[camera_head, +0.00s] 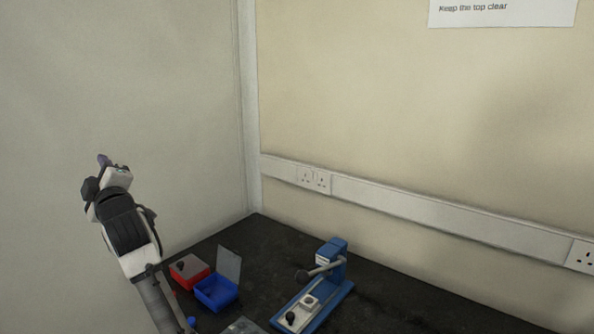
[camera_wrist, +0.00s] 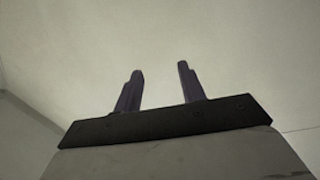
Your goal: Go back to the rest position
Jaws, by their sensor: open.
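My gripper (camera_wrist: 160,80) is open and empty in the wrist view, its two dark fingers apart with only a plain pale wall behind them. In the head view my gripper (camera_head: 103,161) is at the raised end of my arm, at the left, above the dark bench top. It is apart from everything on the bench. My arm rises from the lower edge of the picture and hides part of the bench's left side.
A dark bench top (camera_head: 385,309) fills the corner. On it are a red box (camera_head: 190,271), a blue open box (camera_head: 216,293) with a raised grey lid (camera_head: 229,264), and a blue lever press (camera_head: 331,262). Wall sockets (camera_head: 314,180) sit on white trunking. A paper sign (camera_head: 500,10) hangs above.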

